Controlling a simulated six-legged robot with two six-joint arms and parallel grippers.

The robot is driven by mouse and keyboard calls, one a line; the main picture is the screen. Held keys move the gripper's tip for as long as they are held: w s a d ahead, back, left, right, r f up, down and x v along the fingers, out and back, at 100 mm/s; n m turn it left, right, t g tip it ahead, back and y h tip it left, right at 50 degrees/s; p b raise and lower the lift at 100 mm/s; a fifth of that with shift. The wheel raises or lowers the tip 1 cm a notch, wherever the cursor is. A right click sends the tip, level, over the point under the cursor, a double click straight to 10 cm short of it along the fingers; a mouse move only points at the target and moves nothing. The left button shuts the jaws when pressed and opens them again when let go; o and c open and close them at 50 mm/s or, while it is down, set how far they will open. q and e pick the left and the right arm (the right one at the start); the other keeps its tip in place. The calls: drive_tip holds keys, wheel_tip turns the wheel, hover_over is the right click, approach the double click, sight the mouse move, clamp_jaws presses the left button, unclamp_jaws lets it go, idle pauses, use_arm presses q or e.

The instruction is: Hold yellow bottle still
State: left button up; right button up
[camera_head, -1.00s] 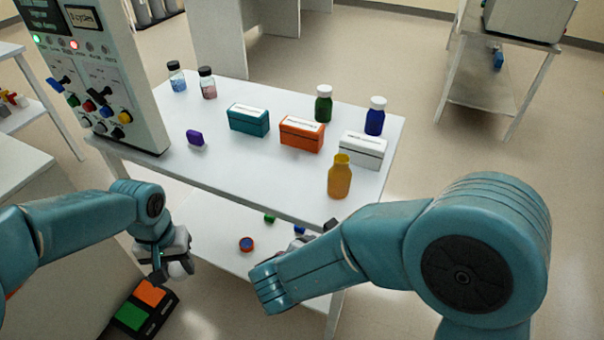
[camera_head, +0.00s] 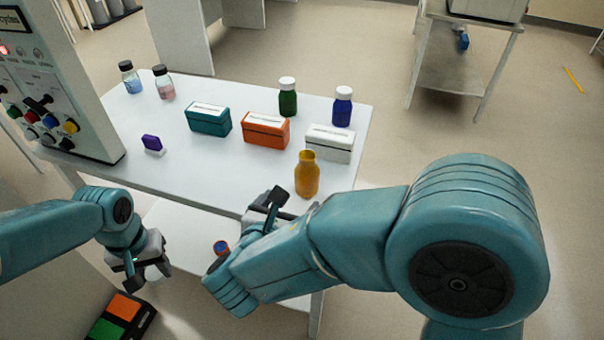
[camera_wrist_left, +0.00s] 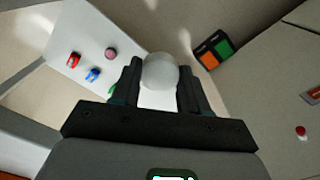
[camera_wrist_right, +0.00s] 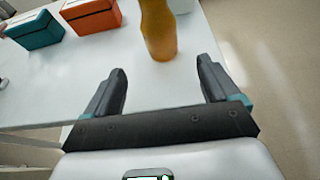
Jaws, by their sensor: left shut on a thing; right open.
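The yellow bottle (camera_head: 307,178) stands upright near the front right edge of the white table, with no separate cap visible on it. My right gripper (camera_head: 281,205) is just left of it at the table's front edge. In the right wrist view the right gripper (camera_wrist_right: 163,85) is open and empty, and the yellow bottle (camera_wrist_right: 158,32) stands ahead of its fingertips, apart from them. My left gripper (camera_head: 148,270) is low in front of the table. In the left wrist view the left gripper (camera_wrist_left: 158,75) is shut on a white rounded thing (camera_wrist_left: 160,72), perhaps a cap.
A white box (camera_head: 330,146) stands close behind the bottle, with orange (camera_head: 266,132) and teal (camera_head: 208,121) boxes further left. Green (camera_head: 288,98) and blue (camera_head: 343,108) bottles stand behind. A control panel (camera_head: 45,100) is at left. Small objects lie on the lower shelf.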

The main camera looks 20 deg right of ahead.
sight(303, 186)
use_arm(q)
drive_tip(key=shift+w+f, duration=0.2)
use_arm(e)
drive_tip(key=x, duration=0.5)
drive_tip(key=shift+w+d+f, duration=0.1)
drive_tip(key=shift+f, duration=0.05)
use_arm(q)
drive_tip(key=shift+s+r, duration=0.1)
drive_tip(key=shift+s, duration=0.05)
use_arm(e)
drive_tip(key=shift+w+d+f, duration=0.15)
drive_tip(key=shift+w+d, duration=0.2)
drive_tip(key=shift+w, duration=0.05)
drive_tip(key=shift+w, duration=0.15)
drive_tip(key=shift+w+d+f, duration=0.15)
drive_tip(key=shift+w+d, duration=0.1)
drive_tip(key=shift+d, duration=0.05)
use_arm(q)
drive_tip(key=shift+r, duration=0.15)
use_arm(e)
drive_tip(key=shift+x, duration=2.1)
drive_tip(key=shift+w+d, duration=0.1)
drive_tip(key=c, duration=1.2)
